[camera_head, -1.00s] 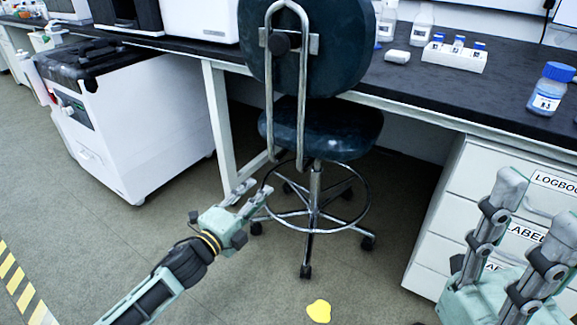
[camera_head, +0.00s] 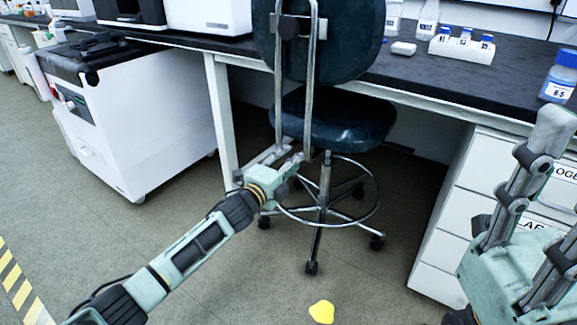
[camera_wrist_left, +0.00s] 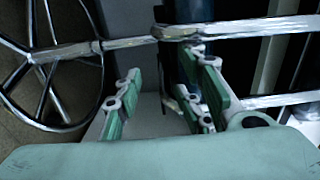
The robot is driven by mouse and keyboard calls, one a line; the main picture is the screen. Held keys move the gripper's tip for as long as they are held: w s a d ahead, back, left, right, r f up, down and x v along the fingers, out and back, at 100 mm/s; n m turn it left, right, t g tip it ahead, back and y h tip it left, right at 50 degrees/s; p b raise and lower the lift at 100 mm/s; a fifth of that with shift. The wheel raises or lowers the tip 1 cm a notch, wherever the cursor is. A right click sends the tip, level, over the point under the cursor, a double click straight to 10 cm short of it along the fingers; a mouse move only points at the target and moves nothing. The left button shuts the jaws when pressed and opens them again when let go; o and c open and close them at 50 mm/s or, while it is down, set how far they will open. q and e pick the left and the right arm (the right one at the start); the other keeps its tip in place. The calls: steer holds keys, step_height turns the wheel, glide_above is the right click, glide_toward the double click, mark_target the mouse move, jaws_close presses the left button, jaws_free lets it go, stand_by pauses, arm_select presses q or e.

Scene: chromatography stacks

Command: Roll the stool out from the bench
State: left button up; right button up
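The stool, with its dark blue seat (camera_head: 345,122) and backrest (camera_head: 345,40), stands upright at the bench (camera_head: 420,82). Its foot ring (camera_head: 375,205) and castered base are on the floor. My left gripper (camera_head: 294,160) is at the lower end of the stool's metal back frame (camera_head: 312,90), just below seat height. In the left wrist view its fingers (camera_wrist_left: 165,85) are apart, with a metal tube (camera_wrist_left: 110,44) across near their tips. I cannot tell whether they touch it. My right gripper (camera_head: 525,190) is at the right, its fingers spread and nothing visible between them.
A white wheeled unit (camera_head: 140,125) stands left of the stool. A bench leg (camera_head: 220,120) is close to the stool's left. A drawer cabinet (camera_head: 455,225) is on the right. A yellow patch (camera_head: 321,312) lies on the otherwise clear floor in front.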

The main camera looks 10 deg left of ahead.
arm_select(q)
steer(key=shift+r, duration=0.1)
jaws_close()
stand_by(0.6)
